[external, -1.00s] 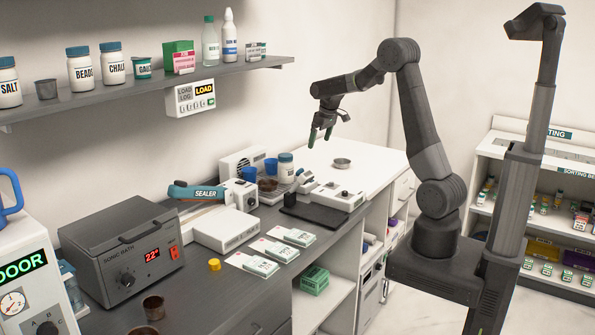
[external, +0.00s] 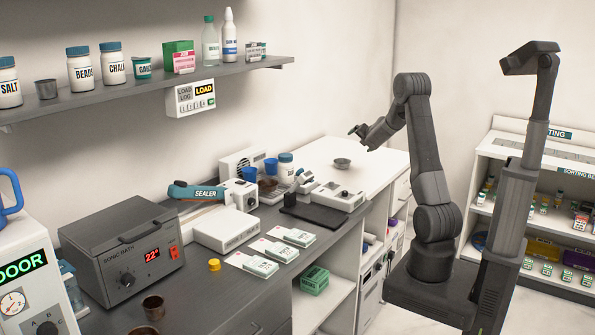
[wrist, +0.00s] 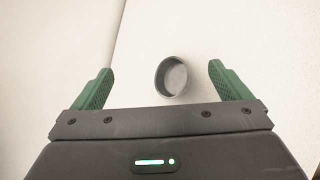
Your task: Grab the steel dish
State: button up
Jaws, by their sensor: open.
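The steel dish (external: 342,163) is a small round grey metal dish on the white counter top at the back, near the wall. In the wrist view the dish (wrist: 172,77) shows between and beyond the fingertips, slightly right of centre, with its open top visible. My gripper (wrist: 158,85) is open and empty, with green fingers spread wider than the dish. The dish is apart from both fingers.
The white counter (external: 378,168) around the dish is mostly clear. To its left stand a white device (external: 338,197), blue cups (external: 249,174) and a white jar with a blue lid (external: 286,164). A wall shelf (external: 140,91) with jars and bottles hangs further left.

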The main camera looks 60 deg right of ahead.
aim_at(349, 164)
jog(key=s+f+n+t+y+b, duration=0.1)
jog(key=f+n, duration=0.1)
jog(key=n, duration=0.2)
jog(key=s+f+n+t+y+b, duration=0.1)
jog(key=s+f+n, duration=0.1)
jog(key=n, duration=0.3)
jog(key=s+f+n+t+y+b, duration=0.1)
jog(key=s+f+n+y+b, duration=0.1)
jog(key=f+n, duration=0.2)
jog(key=shift+s+a+n+t, duration=0.2)
jog(key=shift+n+t, duration=0.1)
jog(key=shift+s+a+f+n+y, duration=0.2)
jog(key=shift+a+n+y, duration=0.1)
jog(key=shift+n, duration=0.2)
jog(key=shift+w, duration=0.15)
jog(key=p+x, duration=0.1)
jog(key=x, duration=0.7)
jog(key=shift+a+r, duration=0.1)
jog(key=shift+r, duration=0.05)
jog(key=shift+w+p, duration=0.3)
jog(key=shift+w, duration=0.2)
jog(key=shift+a+p+x, duration=0.15)
jog(key=shift+p+x, duration=0.25)
jog(key=shift+x, duration=0.75)
jog(key=shift+a+p+x, duration=0.15)
jog(key=shift+p+x, duration=0.2)
jog(key=shift+x, duration=0.8)
jog(key=shift+d+r, duration=0.15)
jog(key=shift+d, duration=0.05)
jog(key=c, duration=1.1)
